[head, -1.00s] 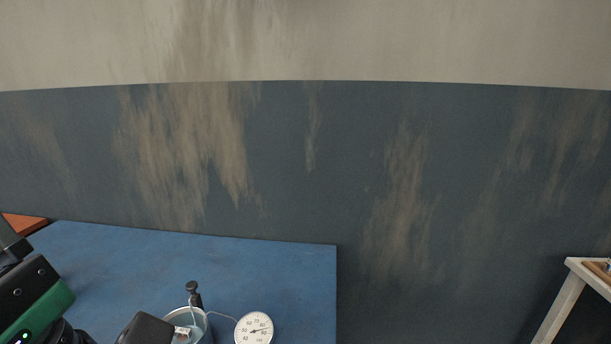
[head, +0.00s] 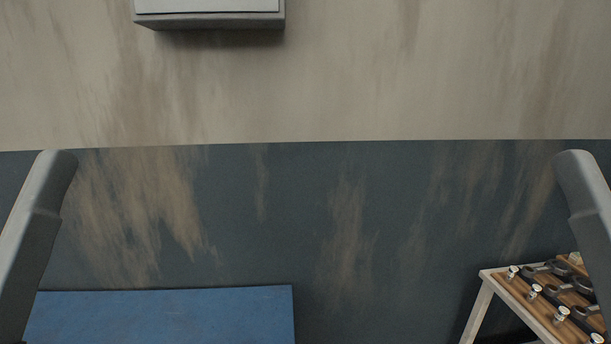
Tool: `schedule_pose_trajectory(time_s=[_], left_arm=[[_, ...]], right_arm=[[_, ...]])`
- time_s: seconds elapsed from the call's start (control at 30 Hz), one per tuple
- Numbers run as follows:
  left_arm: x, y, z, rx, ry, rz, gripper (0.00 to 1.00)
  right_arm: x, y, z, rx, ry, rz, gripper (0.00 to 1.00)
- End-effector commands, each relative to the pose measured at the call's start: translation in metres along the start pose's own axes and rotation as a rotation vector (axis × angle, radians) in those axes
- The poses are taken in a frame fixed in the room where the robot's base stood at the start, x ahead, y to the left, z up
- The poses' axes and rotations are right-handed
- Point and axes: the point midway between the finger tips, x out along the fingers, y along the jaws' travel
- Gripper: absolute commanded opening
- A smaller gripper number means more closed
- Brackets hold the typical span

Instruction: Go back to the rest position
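Neither of my grippers is in view. Two grey rounded links, which look like parts of my own arms, rise at the left and right edges in the head view. Nothing held can be seen.
A blue table top (head: 165,315) is at the lower left. A wooden stand (head: 492,280) at the lower right holds dark metal parts (head: 572,285) and several bright pins or bolts. A grey box (head: 209,14) is on the stained wall at the top. The floor between table and stand is cut off.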

Motion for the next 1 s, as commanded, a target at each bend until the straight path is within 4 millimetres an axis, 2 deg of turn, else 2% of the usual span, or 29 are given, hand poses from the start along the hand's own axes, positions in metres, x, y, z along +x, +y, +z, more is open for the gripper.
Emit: schedule_pose_trajectory(time_s=[0.03,0.2,0.3,0.47,1.0], left_arm=[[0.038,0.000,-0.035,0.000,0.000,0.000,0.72],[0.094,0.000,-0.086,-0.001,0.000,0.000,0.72],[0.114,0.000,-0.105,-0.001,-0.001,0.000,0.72],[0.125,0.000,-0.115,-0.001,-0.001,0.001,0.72],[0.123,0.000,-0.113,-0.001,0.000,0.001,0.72]], right_arm=[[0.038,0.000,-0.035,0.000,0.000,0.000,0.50],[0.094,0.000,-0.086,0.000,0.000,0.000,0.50],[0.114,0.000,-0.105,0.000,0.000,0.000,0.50],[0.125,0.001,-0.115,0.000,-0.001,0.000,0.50],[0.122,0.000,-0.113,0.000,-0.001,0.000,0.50]])
